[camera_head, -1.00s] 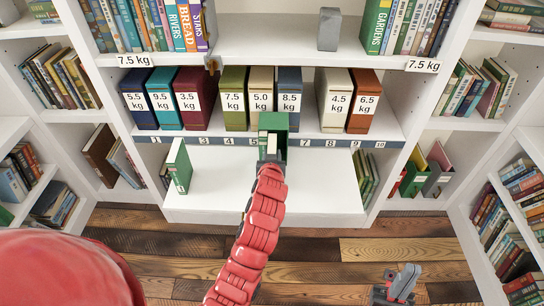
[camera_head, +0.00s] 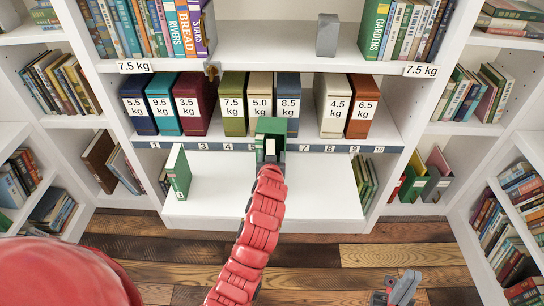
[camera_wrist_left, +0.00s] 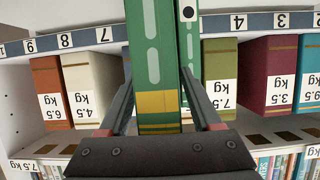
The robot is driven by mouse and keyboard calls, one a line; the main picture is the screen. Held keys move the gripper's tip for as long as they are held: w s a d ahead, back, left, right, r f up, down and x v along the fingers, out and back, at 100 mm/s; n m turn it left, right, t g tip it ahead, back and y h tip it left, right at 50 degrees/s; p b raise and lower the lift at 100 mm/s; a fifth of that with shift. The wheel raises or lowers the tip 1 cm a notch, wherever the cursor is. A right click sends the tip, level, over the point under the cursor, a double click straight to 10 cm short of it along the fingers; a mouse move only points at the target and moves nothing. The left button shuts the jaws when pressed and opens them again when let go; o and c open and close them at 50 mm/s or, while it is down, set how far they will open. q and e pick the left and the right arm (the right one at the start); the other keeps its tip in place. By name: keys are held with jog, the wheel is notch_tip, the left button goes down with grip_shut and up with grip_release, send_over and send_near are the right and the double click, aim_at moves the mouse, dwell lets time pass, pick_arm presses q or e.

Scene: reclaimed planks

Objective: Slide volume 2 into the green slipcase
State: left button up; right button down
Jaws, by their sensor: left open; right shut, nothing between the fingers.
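A dark green slipcase (camera_head: 270,127) stands near the middle of the pale pull-out board, with pale page edges showing at its near side. My left gripper (camera_head: 270,166) is in front of it, its fingers hard to make out. In the left wrist view, a green spine with white dashes and a gold band (camera_wrist_left: 156,102) lies between the open fingers of my left gripper (camera_wrist_left: 160,88). Beside it is a second narrow green spine (camera_wrist_left: 190,45) with a black dot on white. No volume number is readable. My right gripper (camera_head: 400,288) is shut and empty, low at the right.
Another green book (camera_head: 178,172) stands at the board's left (camera_head: 220,205). Green books (camera_head: 364,177) stand at the right. The board's right half is clear.

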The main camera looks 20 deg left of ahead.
pick_arm(q)
jog(key=shift+f, duration=0.15)
jog(key=p+v, duration=0.6)
jog(key=v, duration=1.1)
jog(key=shift+s+r, duration=0.2)
jog(key=shift+r, duration=0.05)
